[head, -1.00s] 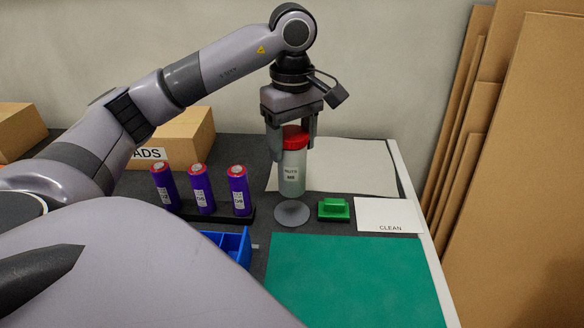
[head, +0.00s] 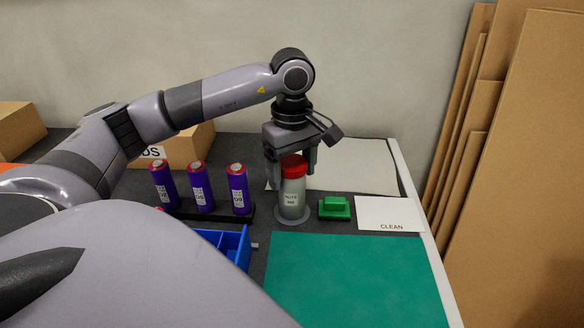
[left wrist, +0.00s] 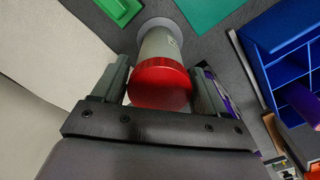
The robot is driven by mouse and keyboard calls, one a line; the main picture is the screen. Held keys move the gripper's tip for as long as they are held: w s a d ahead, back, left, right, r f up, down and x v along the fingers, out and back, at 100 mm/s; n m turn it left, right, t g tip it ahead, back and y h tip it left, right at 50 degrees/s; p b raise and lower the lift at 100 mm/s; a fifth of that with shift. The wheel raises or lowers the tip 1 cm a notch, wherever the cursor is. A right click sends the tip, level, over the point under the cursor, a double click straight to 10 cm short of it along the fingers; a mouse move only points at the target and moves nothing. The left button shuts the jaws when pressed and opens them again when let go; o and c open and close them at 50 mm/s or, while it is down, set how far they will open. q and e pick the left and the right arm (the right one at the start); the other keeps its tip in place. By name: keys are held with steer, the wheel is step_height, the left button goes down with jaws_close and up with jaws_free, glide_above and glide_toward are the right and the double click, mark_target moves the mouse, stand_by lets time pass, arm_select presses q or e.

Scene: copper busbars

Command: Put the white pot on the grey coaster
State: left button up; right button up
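The white pot (head: 292,198) has a red lid and a label. It stands upright on the round grey coaster (head: 281,221), whose rim shows around its base. My left gripper (head: 292,180) is above and around the upper part of the pot, one finger on each side. In the left wrist view the red lid (left wrist: 160,85) lies between the fingers, with a narrow gap beside the left finger, so the gripper looks open. The coaster also shows in the left wrist view (left wrist: 155,24), partly hidden by the pot. My right gripper is not in view.
Several purple cylinders stand in a black rack (head: 222,212) to the left. A blue bin (head: 247,245) is in front of it. A green block (head: 334,208) and a white CLEAN card (head: 389,214) are to the right. A green mat (head: 350,280) lies clear in front.

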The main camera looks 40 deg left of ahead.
arm_select(q)
steer(key=shift+o, duration=0.6)
steer(key=shift+r, duration=0.1)
steer(key=shift+r, duration=0.25)
step_height(320, 180, up, 11)
steer(key=p, duration=0.2)
steer(key=shift+p, duration=0.4)
steer(key=shift+r, duration=0.35)
